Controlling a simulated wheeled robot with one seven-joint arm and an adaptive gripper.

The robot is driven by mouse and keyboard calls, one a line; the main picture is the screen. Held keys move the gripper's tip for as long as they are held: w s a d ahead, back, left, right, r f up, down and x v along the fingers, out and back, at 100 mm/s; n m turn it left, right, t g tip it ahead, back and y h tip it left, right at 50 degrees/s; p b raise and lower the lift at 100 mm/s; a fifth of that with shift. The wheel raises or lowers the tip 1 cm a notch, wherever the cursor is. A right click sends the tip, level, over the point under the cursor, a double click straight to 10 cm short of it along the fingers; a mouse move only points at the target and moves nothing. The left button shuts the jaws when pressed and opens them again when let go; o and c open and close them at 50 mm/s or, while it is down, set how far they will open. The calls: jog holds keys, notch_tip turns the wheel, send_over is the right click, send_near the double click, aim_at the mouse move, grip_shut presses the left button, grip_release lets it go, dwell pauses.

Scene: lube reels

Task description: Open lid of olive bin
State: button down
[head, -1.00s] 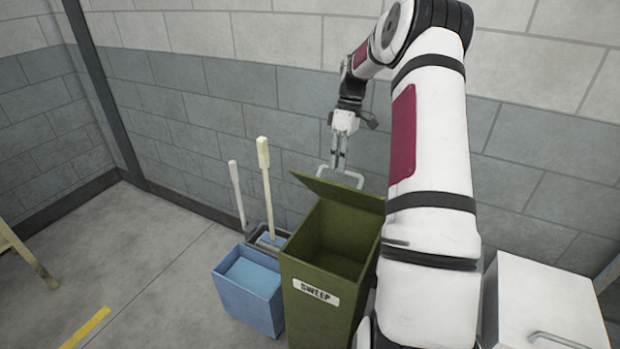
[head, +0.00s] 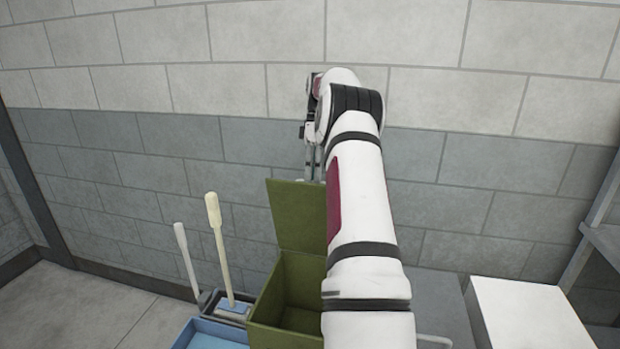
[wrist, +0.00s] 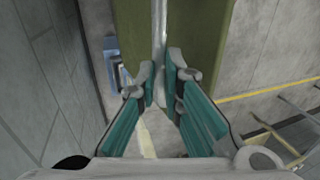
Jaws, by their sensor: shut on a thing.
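The olive bin (head: 284,290) stands against the wall, partly covered by my arm in the head view. Its lid (head: 297,215) is raised and stands about upright at the back of the bin, leaving the bin's mouth open. In the wrist view the olive panel of the lid (wrist: 205,40) fills the upper middle. My gripper (wrist: 160,100) is shut on the lid's pale handle (wrist: 159,30), a bar that runs between the fingers. In the head view my gripper (head: 313,168) is at the lid's top edge, partly hidden behind my arm.
Left of the bin are a blue container (head: 210,335), a grey bucket and two upright pale handles (head: 214,225). A white box (head: 530,310) stands to the right, with a grey metal frame (head: 600,240) beyond it. The block wall is close behind.

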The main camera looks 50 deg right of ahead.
jog(key=shift+s+d+f, duration=0.1)
jog(key=shift+f, duration=0.5)
jog(key=shift+s+d+f, duration=0.1)
jog(key=shift+f, duration=0.5)
jog(key=c, duration=1.8)
grip_release()
jog(key=shift+o, duration=0.7)
jog(key=shift+w+d+f, duration=0.2)
jog(key=shift+a+r, duration=0.15)
jog(key=shift+r, duration=0.15)
jog(key=shift+r, duration=0.1)
jog(key=shift+a, duration=0.15)
